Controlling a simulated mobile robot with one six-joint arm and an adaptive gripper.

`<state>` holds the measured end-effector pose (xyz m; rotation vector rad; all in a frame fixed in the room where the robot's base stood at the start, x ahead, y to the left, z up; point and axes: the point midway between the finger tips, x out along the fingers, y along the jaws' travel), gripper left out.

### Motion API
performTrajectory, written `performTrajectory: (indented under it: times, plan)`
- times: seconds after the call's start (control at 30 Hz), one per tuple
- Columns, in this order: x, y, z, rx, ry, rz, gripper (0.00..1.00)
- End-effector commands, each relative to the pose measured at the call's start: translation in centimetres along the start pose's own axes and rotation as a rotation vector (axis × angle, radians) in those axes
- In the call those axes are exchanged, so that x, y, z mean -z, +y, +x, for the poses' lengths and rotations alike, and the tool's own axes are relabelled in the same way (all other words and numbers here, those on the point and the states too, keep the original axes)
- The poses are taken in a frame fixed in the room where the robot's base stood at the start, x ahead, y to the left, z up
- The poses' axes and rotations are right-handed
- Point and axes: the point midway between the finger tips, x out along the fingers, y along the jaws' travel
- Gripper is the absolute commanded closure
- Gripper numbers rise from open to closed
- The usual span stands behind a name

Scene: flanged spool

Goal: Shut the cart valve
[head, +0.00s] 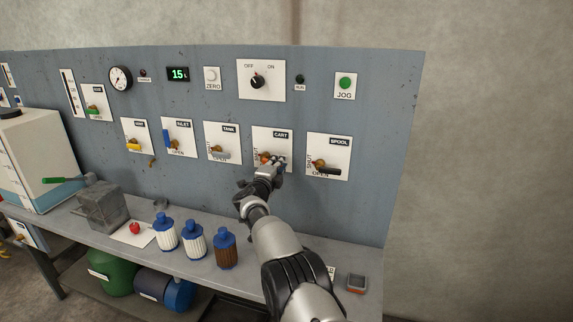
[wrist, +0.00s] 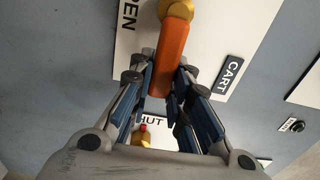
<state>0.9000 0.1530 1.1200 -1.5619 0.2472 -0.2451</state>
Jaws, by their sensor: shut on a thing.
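The cart valve is an orange lever on a brass hub. In the head view its hub (head: 265,157) sits on the plate labelled CART (head: 287,136), beside the SHUT lettering, with OPEN lettering low on the plate. My gripper (head: 275,164) is at this plate and covers most of the lever. In the wrist view the orange lever (wrist: 170,55) runs down from the brass hub (wrist: 176,9), roughly parallel to the OPEN lettering. My gripper (wrist: 166,95) is shut on the lever, blue fingers on both sides near its free end.
The SPOOL valve (head: 328,169) with a black lever is close on the right, and the TANK valve (head: 220,154) on the left. Several bottles, including a brown one (head: 225,250), stand on the bench below. The panel right of SPOOL is bare.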

Motion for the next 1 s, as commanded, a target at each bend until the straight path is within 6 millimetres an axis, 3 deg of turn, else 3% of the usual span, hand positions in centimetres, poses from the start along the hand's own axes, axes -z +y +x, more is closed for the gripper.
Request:
performTrajectory:
  times: [0.5, 0.53, 0.83, 1.0]
  plan:
    - [-0.34, 0.05, -0.09, 0.001, 0.001, 0.026, 1.0]
    - [-0.34, 0.04, -0.09, 0.001, 0.001, 0.026, 0.82]
    - [-0.35, 0.06, -0.09, 0.001, 0.001, 0.023, 0.62]
    - [-0.35, 0.06, -0.09, 0.001, 0.001, 0.022, 0.62]
